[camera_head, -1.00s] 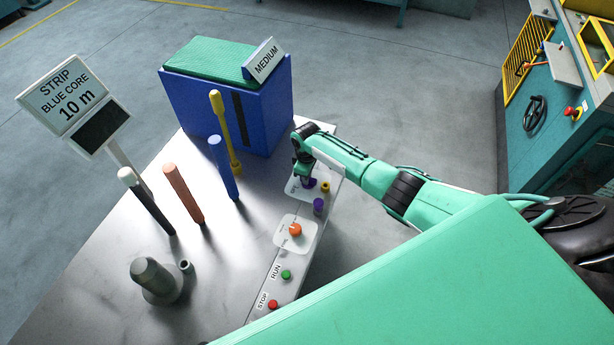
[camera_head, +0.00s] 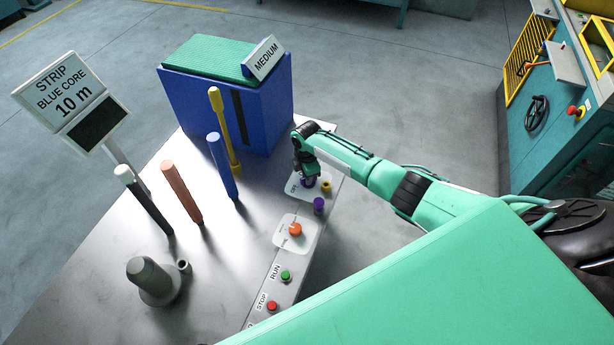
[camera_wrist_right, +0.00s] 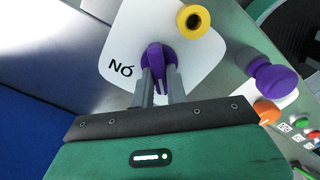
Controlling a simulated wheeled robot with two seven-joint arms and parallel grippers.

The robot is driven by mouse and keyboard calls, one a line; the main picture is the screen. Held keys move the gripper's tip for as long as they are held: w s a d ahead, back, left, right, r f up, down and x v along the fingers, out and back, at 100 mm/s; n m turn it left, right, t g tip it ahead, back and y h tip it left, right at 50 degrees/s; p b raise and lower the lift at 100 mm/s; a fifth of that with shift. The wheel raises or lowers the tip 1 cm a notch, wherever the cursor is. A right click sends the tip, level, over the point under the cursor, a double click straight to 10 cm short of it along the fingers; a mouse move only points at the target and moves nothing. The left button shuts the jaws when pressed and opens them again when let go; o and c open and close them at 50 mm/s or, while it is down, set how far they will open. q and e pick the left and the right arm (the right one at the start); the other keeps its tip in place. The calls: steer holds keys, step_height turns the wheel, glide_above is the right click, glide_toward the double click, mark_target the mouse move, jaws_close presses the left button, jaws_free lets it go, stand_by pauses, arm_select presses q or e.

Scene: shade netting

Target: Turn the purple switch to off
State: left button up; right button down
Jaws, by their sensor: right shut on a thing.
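The purple switch (camera_wrist_right: 157,54) sits on a white plate (camera_wrist_right: 118,75) in the right wrist view; the plate carries dark lettering, only partly readable. My right gripper (camera_wrist_right: 161,88) is shut on the switch's handle, with one finger on each side. In the head view the switch (camera_head: 308,183) is mostly hidden under my right gripper (camera_head: 306,174), at the far end of the control panel. My left gripper is not in view.
Beside the switch are a yellow ring-shaped knob (camera_head: 326,186) and a purple knob (camera_head: 319,204). An orange knob (camera_head: 295,230), green button (camera_head: 286,275) and red button (camera_head: 272,305) follow along the panel. A blue box (camera_head: 225,112) stands behind; several upright rods stand left.

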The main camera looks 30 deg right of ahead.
steer(key=shift+r+n, duration=0.1)
steer(key=shift+n, duration=0.2)
steer(key=c, duration=1.4)
jaws_free()
step_height(320, 180, up, 14)
steer(key=b, duration=0.2)
